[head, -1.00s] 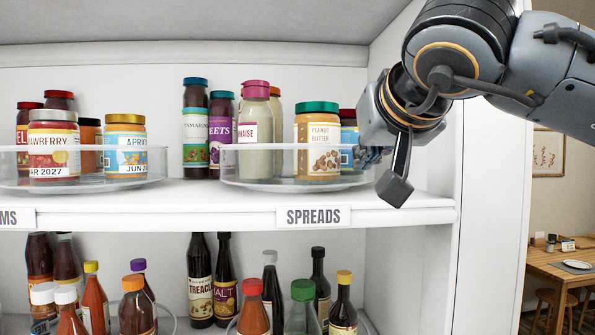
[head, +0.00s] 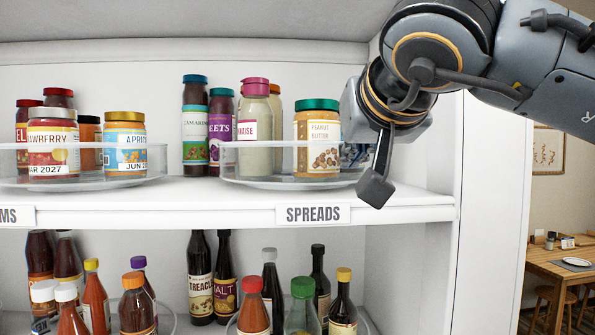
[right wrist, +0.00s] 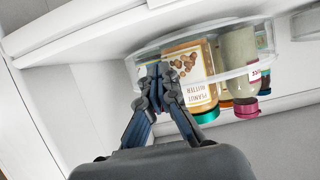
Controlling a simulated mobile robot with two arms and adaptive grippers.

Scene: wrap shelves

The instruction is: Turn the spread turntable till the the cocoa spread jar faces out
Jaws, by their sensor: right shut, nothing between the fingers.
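The spread turntable (head: 245,177) is a clear round tray with a raised rim, above the SPREADS label (head: 311,214). A peanut butter jar (head: 317,132) with a green lid faces out at its front right. A pale jar with a pink lid (head: 256,130) stands left of it, with another jar behind. I cannot make out a cocoa spread label. My right gripper (head: 357,157) is at the turntable's right edge. In the right wrist view its shut, empty fingers (right wrist: 160,78) are beside the peanut butter jar (right wrist: 192,75), at the rim; contact is unclear. My left gripper is out of view.
Another clear turntable (head: 95,181) with jam jars stands at the left. Tall jars (head: 195,125) stand between the two. The shelf's side wall (head: 440,150) is close on the right. Bottles (head: 200,280) fill the shelf below.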

